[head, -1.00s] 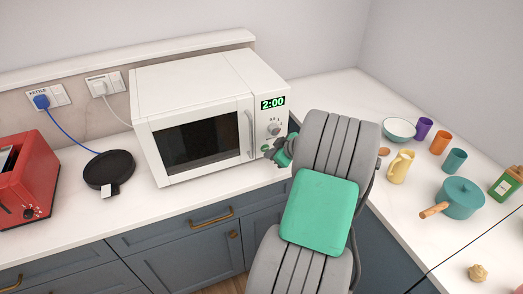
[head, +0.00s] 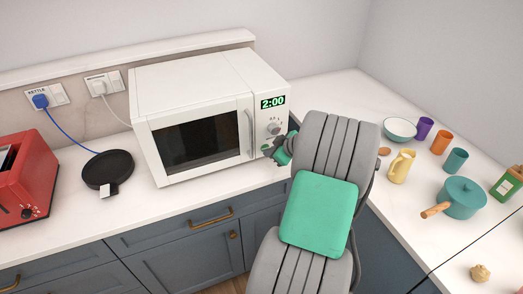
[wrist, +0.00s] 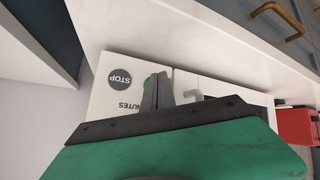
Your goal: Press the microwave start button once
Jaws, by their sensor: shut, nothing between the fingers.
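The white microwave (head: 205,115) stands on the counter with its door shut. Its green display (head: 272,103) reads 2:00, with a dial (head: 273,128) below it. In the wrist view, a grey STOP button (wrist: 119,79) shows on the white panel. A green button (wrist: 149,80), the start button by its colour, is beside it, partly hidden by my fingertips. My gripper (wrist: 158,82) is shut and empty, its tips at or just in front of the green button. I cannot tell whether they touch. In the head view, my gripper (head: 266,149) is at the panel's lower part, mostly behind my arm.
A red toaster (head: 24,180) and a black round plate (head: 107,168) are left of the microwave. To the right stand cups, a yellow jug (head: 401,167) and a teal pot (head: 463,198). The counter's front edge runs below my gripper.

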